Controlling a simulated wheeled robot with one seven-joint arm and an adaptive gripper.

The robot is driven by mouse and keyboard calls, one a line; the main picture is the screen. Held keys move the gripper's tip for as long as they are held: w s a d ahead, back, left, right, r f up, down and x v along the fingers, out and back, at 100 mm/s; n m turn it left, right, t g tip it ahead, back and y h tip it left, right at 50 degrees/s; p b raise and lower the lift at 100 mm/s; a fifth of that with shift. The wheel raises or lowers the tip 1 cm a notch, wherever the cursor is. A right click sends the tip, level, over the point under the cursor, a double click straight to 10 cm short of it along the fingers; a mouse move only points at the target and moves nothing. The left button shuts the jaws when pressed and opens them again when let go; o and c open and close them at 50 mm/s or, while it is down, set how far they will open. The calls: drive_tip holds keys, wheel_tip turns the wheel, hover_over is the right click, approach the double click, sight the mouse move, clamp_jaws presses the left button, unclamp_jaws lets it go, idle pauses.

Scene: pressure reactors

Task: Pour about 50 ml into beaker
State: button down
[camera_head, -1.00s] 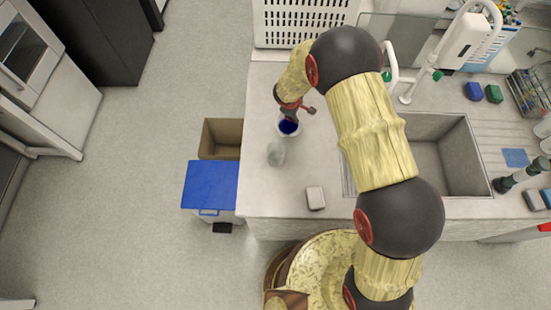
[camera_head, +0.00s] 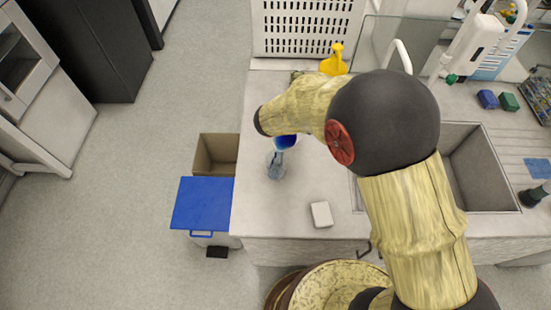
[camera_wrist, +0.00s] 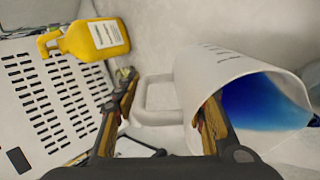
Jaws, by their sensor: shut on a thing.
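A white jug (camera_wrist: 230,85) holding blue liquid (camera_wrist: 255,102) is tilted in the wrist view, its mouth toward the lower right. My gripper (camera_wrist: 166,108) is shut on the jug, with its handle between the fingers. In the head view the blue liquid (camera_head: 287,141) shows at the jug's mouth, just below my wrist; the gripper and most of the jug are hidden by my arm. The clear glass beaker (camera_head: 275,168) stands on the counter right below that mouth. A bluish streak shows between them and the beaker looks bluish; its level cannot be read.
A yellow bottle (camera_head: 334,62) stands behind my arm, near a white perforated crate (camera_head: 300,28). A small white block (camera_head: 321,214) lies on the counter (camera_head: 290,200) to the front right of the beaker. A blue-lidded bin (camera_head: 203,203) and an open box (camera_head: 215,152) stand left of the counter.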

drive_tip(key=shift+w+a, duration=0.1)
drive_tip(key=shift+r, duration=0.1)
drive_tip(key=shift+s+a+r+t+b, duration=0.15)
drive_tip(key=shift+s+r+t+b, duration=0.2)
drive_tip(key=shift+r+t+b, duration=0.55)
drive_tip(key=shift+s+r+h+b, duration=0.3)
drive_tip(key=shift+r+b, duration=0.05)
drive_tip(key=shift+b, duration=0.45)
idle(0.3)
